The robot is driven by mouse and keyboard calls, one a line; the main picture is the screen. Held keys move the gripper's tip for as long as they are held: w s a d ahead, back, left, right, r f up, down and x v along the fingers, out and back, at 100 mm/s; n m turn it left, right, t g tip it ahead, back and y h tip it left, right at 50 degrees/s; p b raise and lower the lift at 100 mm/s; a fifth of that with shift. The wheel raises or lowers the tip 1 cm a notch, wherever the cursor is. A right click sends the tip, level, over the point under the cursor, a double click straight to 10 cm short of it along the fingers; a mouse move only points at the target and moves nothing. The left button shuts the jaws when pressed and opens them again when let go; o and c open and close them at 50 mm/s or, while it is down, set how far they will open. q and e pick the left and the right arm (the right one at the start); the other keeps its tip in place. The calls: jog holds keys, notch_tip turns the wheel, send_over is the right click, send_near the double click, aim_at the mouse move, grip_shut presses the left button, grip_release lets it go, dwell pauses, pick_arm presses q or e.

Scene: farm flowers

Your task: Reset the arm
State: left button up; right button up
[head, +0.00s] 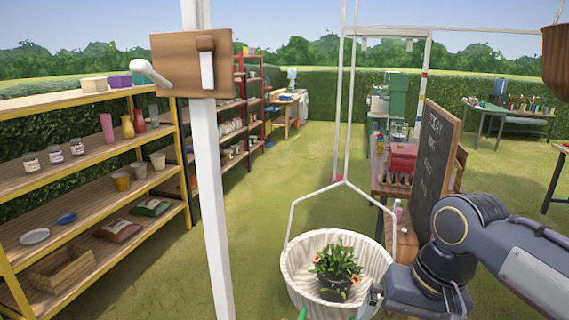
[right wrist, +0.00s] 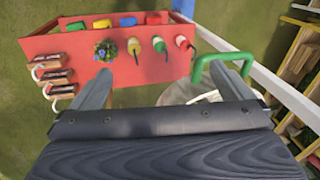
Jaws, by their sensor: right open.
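My right arm (head: 465,240) comes in from the right in the head view and bends down beside a hanging white basket (head: 303,260). A black pot (head: 335,290) with orange-red flowers and green leaves sits in the basket. In the right wrist view my right gripper (right wrist: 162,76) is open, its two fingers wide apart with nothing between them. A green bar-shaped handle (right wrist: 222,57) is near its right finger. Part of a white round thing (right wrist: 190,93) shows behind that finger. My left gripper is not in view.
A white post (head: 212,200) with a wooden block stands left of the basket. A chalkboard (head: 437,155) stands close behind my arm. Stocked shelves (head: 80,98) line the left. Open grass lies between. A red board (right wrist: 70,55) with small items shows in the wrist view.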

jog(key=s+d+f+t+y, duration=0.1)
jog(key=s+d+f+t, duration=0.2)
jog(key=s+f, duration=0.8)
jog(key=shift+s+f+n+t+y, duration=0.3)
jog(key=shift+f+t, duration=0.2)
jog(key=shift+t, duration=0.2)
